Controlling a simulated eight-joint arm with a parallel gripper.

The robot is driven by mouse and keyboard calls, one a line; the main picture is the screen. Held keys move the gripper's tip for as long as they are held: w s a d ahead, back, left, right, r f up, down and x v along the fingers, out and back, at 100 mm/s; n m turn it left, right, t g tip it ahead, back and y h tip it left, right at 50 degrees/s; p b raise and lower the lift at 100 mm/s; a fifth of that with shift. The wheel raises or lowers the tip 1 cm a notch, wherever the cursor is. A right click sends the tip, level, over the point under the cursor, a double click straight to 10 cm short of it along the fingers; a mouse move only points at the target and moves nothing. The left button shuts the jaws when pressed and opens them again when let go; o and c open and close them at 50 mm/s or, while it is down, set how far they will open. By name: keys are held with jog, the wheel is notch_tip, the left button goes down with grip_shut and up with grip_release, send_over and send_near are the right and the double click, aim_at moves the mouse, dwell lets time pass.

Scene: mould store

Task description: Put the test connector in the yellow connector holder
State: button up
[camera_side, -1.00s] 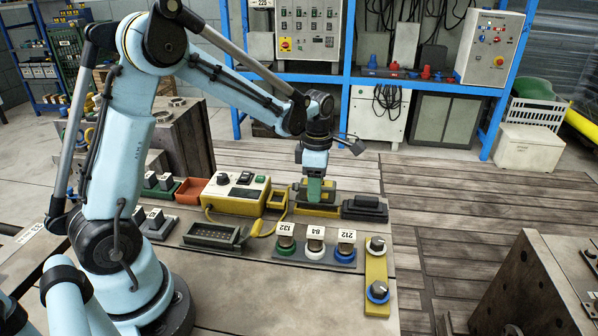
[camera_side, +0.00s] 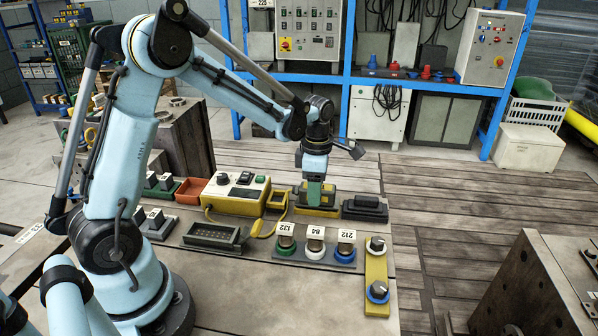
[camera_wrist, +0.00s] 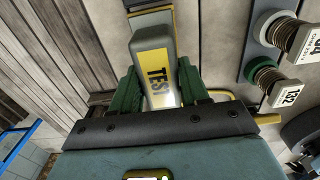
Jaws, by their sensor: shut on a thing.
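The test connector (camera_wrist: 152,62) is a grey block with a yellow label reading TEST. In the wrist view it sits between the green fingers of my gripper (camera_wrist: 158,92), which are shut on it. In the side view my gripper (camera_side: 315,192) points down at the yellow connector holder (camera_side: 316,211), with the connector (camera_side: 328,196) right at the holder. The fingers partly cover the connector, and I cannot tell how deep it sits. A thin yellow edge (camera_wrist: 152,7) shows beyond the connector's far end in the wrist view.
A black block (camera_side: 365,208) stands just right of the holder. A yellow test box (camera_side: 235,193) with a cable and an orange tray (camera_side: 190,190) are to the left.

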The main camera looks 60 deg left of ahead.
jog(key=shift+f, duration=0.1)
dwell(0.3)
jog(key=o, duration=1.7)
jog(key=shift+r, duration=3.75)
